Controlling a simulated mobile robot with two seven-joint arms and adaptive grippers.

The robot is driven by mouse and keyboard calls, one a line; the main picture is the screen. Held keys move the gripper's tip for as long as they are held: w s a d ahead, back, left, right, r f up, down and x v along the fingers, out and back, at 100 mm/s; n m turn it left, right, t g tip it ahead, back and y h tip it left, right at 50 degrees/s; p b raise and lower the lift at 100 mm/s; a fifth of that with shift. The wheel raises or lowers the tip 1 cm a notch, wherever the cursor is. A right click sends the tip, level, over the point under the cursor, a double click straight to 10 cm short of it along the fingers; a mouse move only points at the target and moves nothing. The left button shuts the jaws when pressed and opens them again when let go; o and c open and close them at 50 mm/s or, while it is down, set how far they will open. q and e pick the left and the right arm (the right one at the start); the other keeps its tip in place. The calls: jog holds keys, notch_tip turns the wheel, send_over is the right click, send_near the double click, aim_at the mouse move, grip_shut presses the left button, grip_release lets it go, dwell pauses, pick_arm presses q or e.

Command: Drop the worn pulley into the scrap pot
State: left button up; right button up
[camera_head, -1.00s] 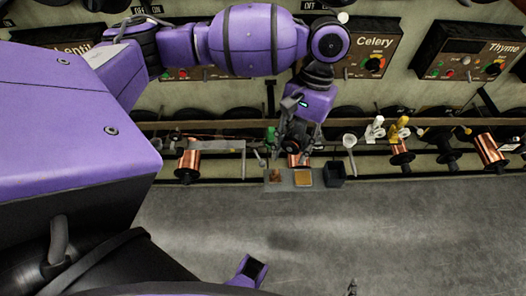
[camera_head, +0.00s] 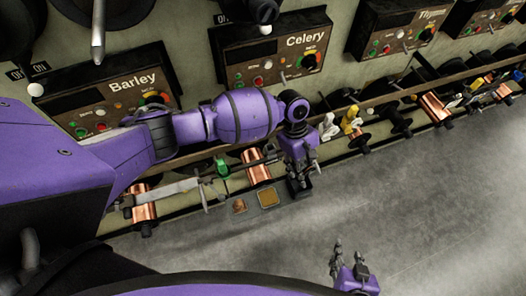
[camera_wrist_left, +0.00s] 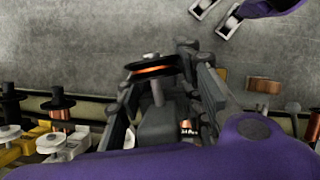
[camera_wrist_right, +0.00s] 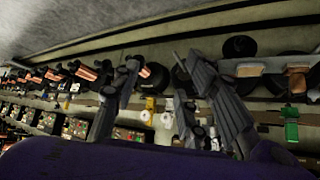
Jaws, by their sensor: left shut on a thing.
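My left gripper (camera_head: 303,165) is shut on the worn pulley. In the left wrist view, the pulley is a black disc with an orange band (camera_wrist_left: 152,69), on a grey stem and block between the fingers. I cannot tell whether pulley and pot touch. My right gripper (camera_head: 349,262) is open and empty over the floor.
Brown (camera_head: 239,206) and yellow (camera_head: 267,197) patches lie on the shelf left of the pot. A green item (camera_head: 221,168), copper spools (camera_head: 144,205) and white (camera_head: 328,127) and yellow (camera_head: 351,119) fittings line the rail. Control boxes (camera_head: 270,48) stand behind. The grey floor is clear.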

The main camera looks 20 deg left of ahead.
pick_arm(q)
jog(key=f+b, duration=0.2)
jog(key=f, duration=0.1)
jog(key=f+b, duration=0.1)
jog(key=f, duration=0.1)
jog(key=shift+w+f, duration=0.2)
jog(key=shift+w, duration=0.05)
pick_arm(e)
jog(key=f, duration=0.1)
jog(key=d+f, duration=0.1)
jog(key=shift+s+d+f+h, duration=0.1)
jog(key=shift+s+f+h, duration=0.05)
jog(key=shift+f+h, duration=0.2)
pick_arm(q)
jog(key=o, duration=1.4)
jog(key=shift+c, duration=0.2)
jog(key=v, duration=1.2)
pick_arm(e)
jog(key=shift+s+d+f, duration=0.1)
jog(key=shift+s+f, duration=0.2)
jog(key=shift+s, duration=0.1)
pick_arm(q)
jog(key=shift+s, duration=0.15)
